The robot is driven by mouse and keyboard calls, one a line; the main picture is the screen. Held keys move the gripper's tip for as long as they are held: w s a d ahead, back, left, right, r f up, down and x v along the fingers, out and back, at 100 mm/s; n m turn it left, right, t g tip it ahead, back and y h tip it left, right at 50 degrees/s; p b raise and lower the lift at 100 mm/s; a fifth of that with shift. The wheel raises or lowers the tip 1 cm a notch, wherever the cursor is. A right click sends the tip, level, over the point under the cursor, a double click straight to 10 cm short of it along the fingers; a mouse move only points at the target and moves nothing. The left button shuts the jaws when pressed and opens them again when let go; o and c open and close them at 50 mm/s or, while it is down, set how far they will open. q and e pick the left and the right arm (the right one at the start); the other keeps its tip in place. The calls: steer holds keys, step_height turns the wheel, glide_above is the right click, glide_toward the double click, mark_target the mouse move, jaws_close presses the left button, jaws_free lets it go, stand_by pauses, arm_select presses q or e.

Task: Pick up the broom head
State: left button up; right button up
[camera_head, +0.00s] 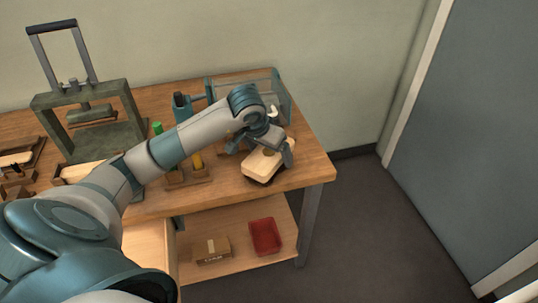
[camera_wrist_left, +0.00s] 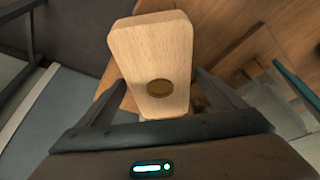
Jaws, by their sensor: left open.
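The broom head is a pale wooden block with rounded edges and a round dark hole. In the head view it (camera_head: 261,166) is near the right end of the workbench. My left gripper (camera_head: 263,147) is over the block's far part, its two fingers spread. In the left wrist view the broom head (camera_wrist_left: 150,45) fills the centre. The left gripper (camera_wrist_left: 163,98) shows one finger on each side of the block's near end, apparently apart from its sides. Part of the block's near end is hidden by the gripper body. My right gripper is not in view.
A green-grey press frame (camera_head: 92,121) stands on the workbench (camera_head: 312,166) at left. A clear-walled bin (camera_head: 283,92) is behind the gripper. A small rack (camera_head: 190,180) with green and yellow pieces stands left.

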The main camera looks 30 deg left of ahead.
mark_target(272, 152)
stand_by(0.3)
arm_select(q)
steer(key=c, duration=1.5)
steer(key=shift+c, duration=0.2)
steer(key=shift+r, duration=0.15)
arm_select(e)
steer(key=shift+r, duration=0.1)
arm_select(q)
steer(key=shift+r+p, duration=0.3)
steer(key=shift+r, duration=0.35)
step_height(272, 152, up, 2)
steer(key=shift+w+r+p, duration=0.1)
steer(key=shift+r+p, duration=0.15)
steer(key=shift+p, duration=0.2)
steer(key=shift+w+d+r, duration=0.1)
steer(key=shift+d+r, duration=0.3)
steer(key=w+d+r+p, duration=0.1)
steer(key=d+r, duration=0.2)
steer(key=d, duration=0.2)
steer(key=w+d+r+p, duration=0.1)
steer(key=w+d+r, duration=0.1)
steer(key=d, duration=0.3)
steer(key=shift+w+r, duration=0.3)
steer(key=shift+r, duration=0.25)
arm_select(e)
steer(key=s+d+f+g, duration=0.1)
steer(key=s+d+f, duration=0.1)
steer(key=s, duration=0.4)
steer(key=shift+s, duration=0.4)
